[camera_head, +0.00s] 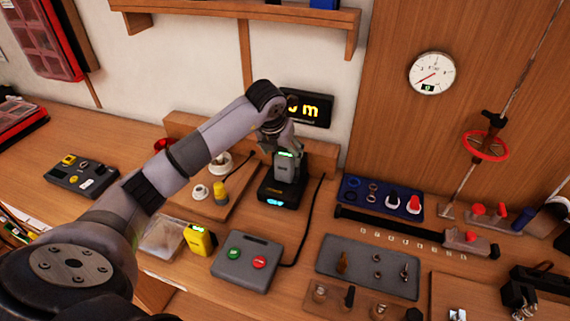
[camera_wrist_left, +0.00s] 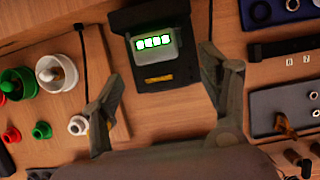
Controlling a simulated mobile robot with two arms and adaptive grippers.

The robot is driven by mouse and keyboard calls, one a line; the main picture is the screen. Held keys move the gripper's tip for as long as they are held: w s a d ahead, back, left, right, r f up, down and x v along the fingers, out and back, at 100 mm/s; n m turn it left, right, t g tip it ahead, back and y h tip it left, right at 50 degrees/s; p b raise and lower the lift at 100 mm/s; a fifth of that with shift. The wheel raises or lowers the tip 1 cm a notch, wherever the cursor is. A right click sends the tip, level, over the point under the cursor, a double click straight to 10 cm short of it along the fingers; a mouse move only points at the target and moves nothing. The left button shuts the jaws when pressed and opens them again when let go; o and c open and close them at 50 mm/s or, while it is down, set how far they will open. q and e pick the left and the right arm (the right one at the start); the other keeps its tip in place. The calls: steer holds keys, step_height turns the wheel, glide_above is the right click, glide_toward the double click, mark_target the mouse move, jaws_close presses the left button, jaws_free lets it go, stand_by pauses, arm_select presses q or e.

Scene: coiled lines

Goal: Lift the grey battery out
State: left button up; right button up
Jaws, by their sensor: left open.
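The grey battery (camera_head: 289,167) stands in the black charger (camera_head: 283,193) at the back of the bench. In the left wrist view the battery (camera_wrist_left: 153,52) shows a row of green lights on its end, with the dark charger (camera_wrist_left: 172,76) around it. My left gripper (camera_head: 279,144) is over the battery and hides part of its top. In the left wrist view its two fingers (camera_wrist_left: 161,66) are spread, one to each side of the battery, with nothing between them seen gripped. Whether a finger touches it cannot be told. My right gripper is not in view.
A yellow battery (camera_head: 201,239) and a grey box with green and red buttons (camera_head: 247,261) stand in front. A blue tray (camera_head: 372,197) lies right of the charger, a black cable between. A wooden board with white and yellow parts (camera_head: 208,205) lies left.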

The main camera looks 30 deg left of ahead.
mark_target(283, 158)
arm_select(q)
steer(key=shift+w+f, duration=0.1)
steer(key=shift+f, duration=0.1)
steer(key=p+x, duration=0.2)
steer(key=x, duration=0.2)
steer(key=shift+w+a+f+p, duration=0.1)
steer(key=shift+w+a+p, duration=0.2)
steer(key=shift+p, duration=0.1)
steer(key=shift+w+f, duration=0.1)
steer(key=shift+f, duration=0.15)
steer(key=shift+c, duration=0.4)
steer(key=shift+r, duration=0.1)
steer(key=c, duration=1.4)
